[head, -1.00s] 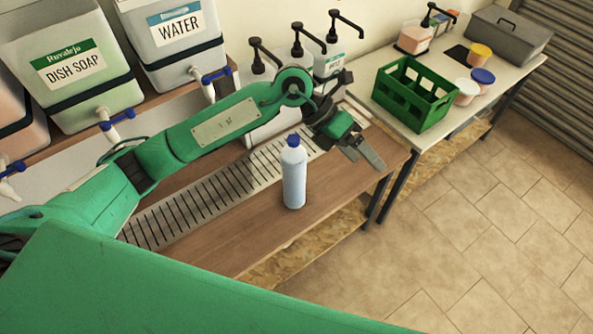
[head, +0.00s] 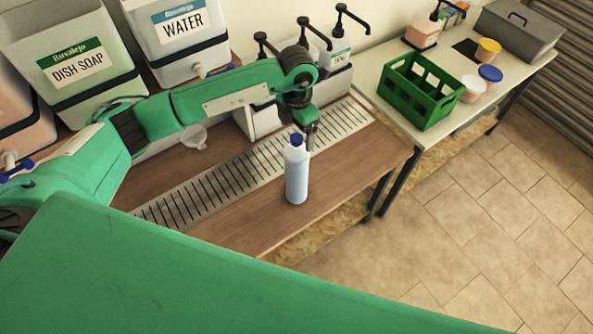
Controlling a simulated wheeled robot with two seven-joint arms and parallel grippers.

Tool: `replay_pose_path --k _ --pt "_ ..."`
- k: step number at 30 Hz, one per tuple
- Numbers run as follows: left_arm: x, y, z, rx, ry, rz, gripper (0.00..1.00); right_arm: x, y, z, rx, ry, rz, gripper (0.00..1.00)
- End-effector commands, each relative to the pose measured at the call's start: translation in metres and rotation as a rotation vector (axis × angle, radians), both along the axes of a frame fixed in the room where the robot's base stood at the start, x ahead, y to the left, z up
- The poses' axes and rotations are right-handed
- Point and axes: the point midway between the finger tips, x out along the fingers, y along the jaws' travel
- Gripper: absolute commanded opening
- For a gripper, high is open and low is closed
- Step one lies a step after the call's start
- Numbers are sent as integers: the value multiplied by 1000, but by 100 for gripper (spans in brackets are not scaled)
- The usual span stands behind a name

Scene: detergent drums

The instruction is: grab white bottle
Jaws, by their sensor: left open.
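The white bottle (head: 297,176) with a blue cap stands upright on the wooden bench (head: 345,185), in front of the slotted metal drain strip (head: 222,182). My left gripper (head: 311,139) points downward just behind the bottle's top and slightly to its right. It is open and holds nothing that I can see. The bottle's cap and shoulder overlap the gripper area, so I cannot tell whether the fingers touch it. My right gripper does not show.
Drums marked dish soap (head: 80,60) and water (head: 180,40) stand at the back left. Pump bottles (head: 335,65) stand behind my arm. A green crate (head: 418,92) and several tubs are on the white table (head: 385,55) at right. The bench right of the bottle is clear.

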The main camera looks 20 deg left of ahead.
Motion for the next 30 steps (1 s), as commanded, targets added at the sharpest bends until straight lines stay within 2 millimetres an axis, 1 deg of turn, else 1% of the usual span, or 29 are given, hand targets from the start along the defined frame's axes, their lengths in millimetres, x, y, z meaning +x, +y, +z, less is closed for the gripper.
replay_pose_path --k 5,8,12,15,19,26,27,29,30 --pt "-1 0 -8 0 0 -1 87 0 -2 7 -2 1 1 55" --pt "-3 0 -14 -1 2 -1 87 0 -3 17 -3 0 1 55" --pt "-6 0 -30 0 3 0 87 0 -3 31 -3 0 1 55" --pt "-6 -1 -43 -1 3 0 87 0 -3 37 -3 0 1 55" --pt "-6 -1 -55 -1 1 0 87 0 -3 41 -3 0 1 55" --pt "-6 -1 -58 -2 -1 -1 87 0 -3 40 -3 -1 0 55" --pt "-6 -1 -58 -2 -1 -1 85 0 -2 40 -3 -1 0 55" --pt "-6 -1 -58 -2 -1 -1 73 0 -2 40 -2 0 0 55" --pt "-6 -1 -58 -2 -1 -1 65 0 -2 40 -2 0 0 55"
